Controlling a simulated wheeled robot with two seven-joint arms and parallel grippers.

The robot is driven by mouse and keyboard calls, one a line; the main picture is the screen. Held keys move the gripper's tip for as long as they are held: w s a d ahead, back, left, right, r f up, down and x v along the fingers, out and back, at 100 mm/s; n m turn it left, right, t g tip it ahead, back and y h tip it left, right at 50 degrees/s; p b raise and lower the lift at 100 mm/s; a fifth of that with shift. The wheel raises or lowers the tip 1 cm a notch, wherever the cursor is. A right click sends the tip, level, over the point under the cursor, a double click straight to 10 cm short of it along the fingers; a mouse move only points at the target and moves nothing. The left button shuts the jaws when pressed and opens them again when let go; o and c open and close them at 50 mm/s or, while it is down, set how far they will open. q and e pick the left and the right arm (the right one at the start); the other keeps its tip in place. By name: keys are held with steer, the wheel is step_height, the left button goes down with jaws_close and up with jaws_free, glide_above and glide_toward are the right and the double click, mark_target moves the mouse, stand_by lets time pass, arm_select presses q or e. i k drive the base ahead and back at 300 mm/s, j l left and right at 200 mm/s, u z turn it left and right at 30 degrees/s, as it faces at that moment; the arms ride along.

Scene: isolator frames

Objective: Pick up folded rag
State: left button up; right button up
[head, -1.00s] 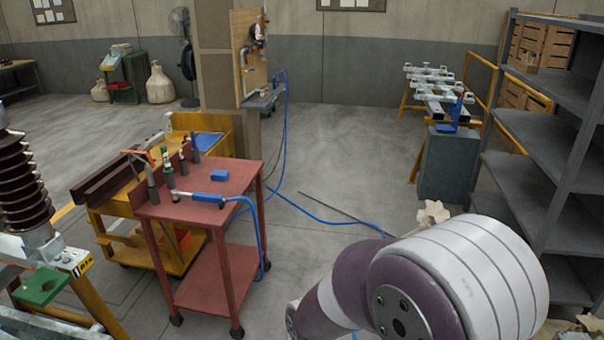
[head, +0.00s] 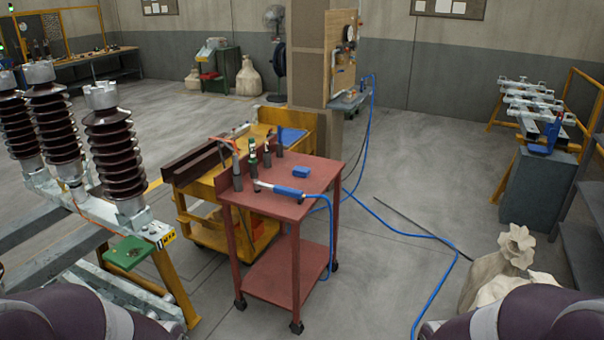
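A small blue block-like item (head: 301,172), which looks like the folded rag, lies on the top of the red cart (head: 322,178). It lies towards the back middle of that top, clear of the tools beside it. Neither of my grippers is in view. Only purple-and-white parts of my arms show at the bottom left and bottom right corners.
A blue-handled tool (head: 288,191) with a blue hose (head: 437,290) lies near the rag, and several upright tools stand along the cart's left side. A yellow cart (head: 202,190) adjoins behind. Insulators (head: 112,150) stand left, sacks (head: 500,270) right. The floor right of the cart is mostly open.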

mark_target(303, 172)
steer(key=i+l+z, duration=0.3)
steer(key=i, duration=0.5)
steer(key=i+z, duration=0.3)
steer(key=i, duration=0.45)
steer(key=i+u, duration=0.25)
steer(key=i, duration=0.25)
steer(key=i+l+u, duration=0.2)
steer(key=i, duration=0.25)
steer(key=i+l+u, duration=0.25)
steer(key=i, duration=0.25)
steer(key=i+l+u, duration=0.25)
steer(key=i, duration=0.2)
steer(key=i+l+u, duration=0.75)
steer(key=l, duration=0.25)
